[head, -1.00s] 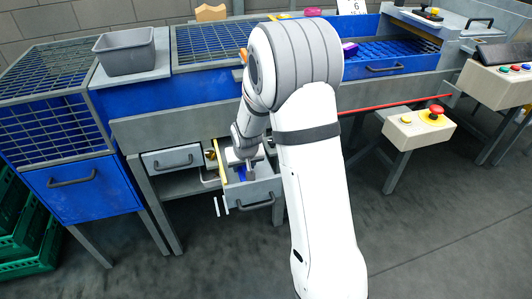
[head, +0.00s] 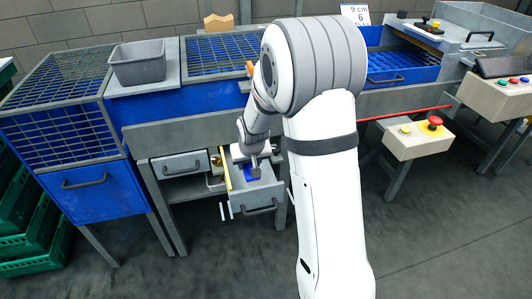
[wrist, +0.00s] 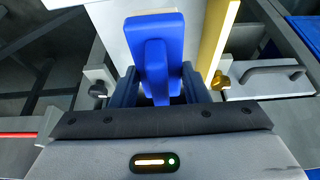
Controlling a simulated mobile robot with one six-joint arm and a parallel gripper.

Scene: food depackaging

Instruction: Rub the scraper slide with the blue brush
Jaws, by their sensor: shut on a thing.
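In the head view my gripper (head: 256,160) is low inside the open grey drawer (head: 262,197), with a bit of the blue brush (head: 252,173) showing. A pale flat surface lies behind the brush in the wrist view, and a yellow strip (wrist: 218,35) runs along its right side. The yellow strip (head: 227,170) is at the drawer's left edge in the head view. I cannot tell which part is the scraper slide, or whether the bristles touch anything.
A shut grey drawer (head: 180,165) is left of the open one. A brass knob (wrist: 221,80) sits beside the yellow strip. A grey bin (head: 138,62) stands on the bench. A control box with a red button (head: 434,121) is to the right. The floor in front is clear.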

